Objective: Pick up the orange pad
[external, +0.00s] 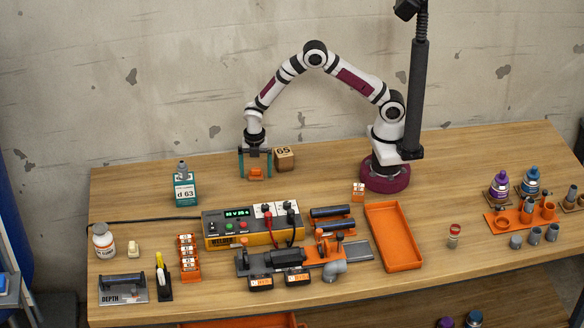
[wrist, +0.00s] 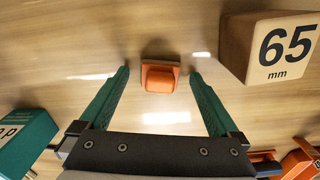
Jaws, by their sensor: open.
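The orange pad (external: 256,173) is a small orange block with a raised middle, lying on the wooden table toward the back left. In the wrist view the orange pad (wrist: 158,78) sits between and just beyond the two green fingertips. My gripper (external: 255,171) points down over the pad, with its teal fingers on either side. In the wrist view my gripper (wrist: 160,75) is open, with clear gaps between each finger and the pad. Neither finger appears to touch it.
A wooden block marked 65 (external: 284,159) stands close to the right of my gripper. A yellow power unit (external: 253,226) and an orange tray (external: 394,236) lie nearer the front.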

